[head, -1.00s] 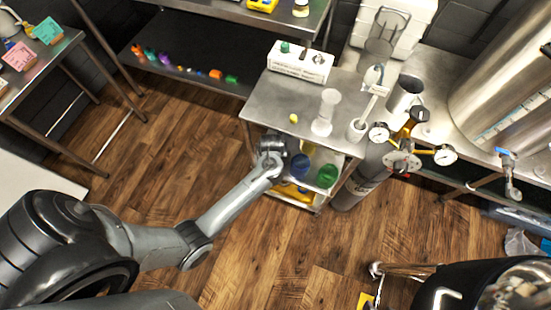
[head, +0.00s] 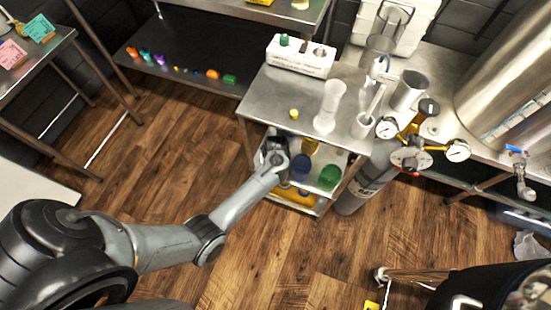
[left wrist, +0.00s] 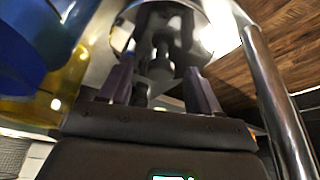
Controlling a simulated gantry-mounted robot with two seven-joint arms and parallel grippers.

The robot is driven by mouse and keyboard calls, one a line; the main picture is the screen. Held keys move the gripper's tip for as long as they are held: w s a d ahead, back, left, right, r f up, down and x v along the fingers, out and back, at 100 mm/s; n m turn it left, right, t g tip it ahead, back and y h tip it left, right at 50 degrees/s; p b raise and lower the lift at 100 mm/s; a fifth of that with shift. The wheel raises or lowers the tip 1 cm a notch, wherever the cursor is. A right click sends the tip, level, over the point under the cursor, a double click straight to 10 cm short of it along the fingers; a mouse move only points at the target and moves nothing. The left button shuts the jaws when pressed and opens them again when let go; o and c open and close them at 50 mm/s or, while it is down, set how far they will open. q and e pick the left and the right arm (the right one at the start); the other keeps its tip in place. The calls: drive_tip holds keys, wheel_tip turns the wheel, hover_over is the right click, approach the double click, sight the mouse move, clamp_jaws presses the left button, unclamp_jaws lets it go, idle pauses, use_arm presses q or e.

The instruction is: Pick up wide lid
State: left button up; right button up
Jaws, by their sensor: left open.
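My left gripper (head: 272,148) is at the left side of the steel cart (head: 260,105), reaching in below its top; the arm partly hides the shelf there. In the left wrist view its two fingers (left wrist: 160,82) are apart, on either side of a shiny, pale round-edged piece (left wrist: 165,40) with a darker stem-like part. This may be the wide lid, but I cannot tell, nor whether the fingers touch it. A blue container (head: 300,167) and a green one (head: 329,177) stand on the shelf right of the gripper.
A cart post (left wrist: 275,90) stands close on the right in the left wrist view. The cart top holds a white box (head: 300,57), a clear cylinder (head: 329,105) and a small yellow item (head: 294,114). A gas cylinder (head: 368,185) stands right of the cart.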

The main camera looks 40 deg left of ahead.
use_arm(q)
drive_tip(key=shift+f, duration=0.1)
clamp_jaws()
idle(0.3)
idle(0.4)
